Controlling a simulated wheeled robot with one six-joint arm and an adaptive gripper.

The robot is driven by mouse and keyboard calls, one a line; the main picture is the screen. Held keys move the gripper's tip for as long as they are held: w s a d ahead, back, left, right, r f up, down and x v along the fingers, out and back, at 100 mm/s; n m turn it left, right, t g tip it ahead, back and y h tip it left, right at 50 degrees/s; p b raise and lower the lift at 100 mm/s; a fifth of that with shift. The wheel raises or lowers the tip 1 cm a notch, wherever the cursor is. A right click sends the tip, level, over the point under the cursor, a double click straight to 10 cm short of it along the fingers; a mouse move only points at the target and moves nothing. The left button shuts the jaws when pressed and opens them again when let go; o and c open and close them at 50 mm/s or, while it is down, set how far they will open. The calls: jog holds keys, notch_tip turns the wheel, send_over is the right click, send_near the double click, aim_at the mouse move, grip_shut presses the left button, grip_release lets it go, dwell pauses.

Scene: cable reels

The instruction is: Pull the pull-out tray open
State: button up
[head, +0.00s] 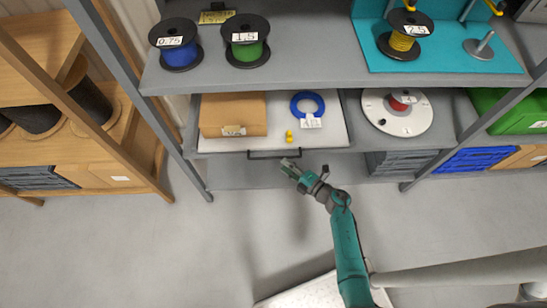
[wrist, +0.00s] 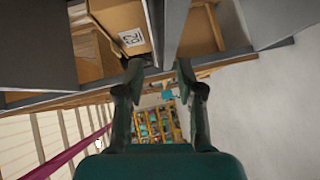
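The pull-out tray (head: 330,138) is a pale tray on the middle shelf level of the grey rack, with a dark front edge roughly in line with the shelf front. Its dark bar handle (head: 274,154) sits at the middle of that front. My gripper (head: 289,166) is just in front of and slightly right of the handle in the head view, close to it; I cannot tell whether they touch. In the wrist view my gripper (wrist: 158,70) has its two fingers apart with nothing clearly between them. The handle is not clearly made out there.
The tray bears a cardboard box (head: 233,113), a blue cable ring (head: 308,104) and small yellow pieces (head: 289,136). Reels stand on the shelf above. A wooden rack (head: 100,181) is at left.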

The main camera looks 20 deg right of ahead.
aim_at(274, 158)
jog(key=x, duration=0.7)
jog(key=shift+c, duration=0.2)
grip_shut()
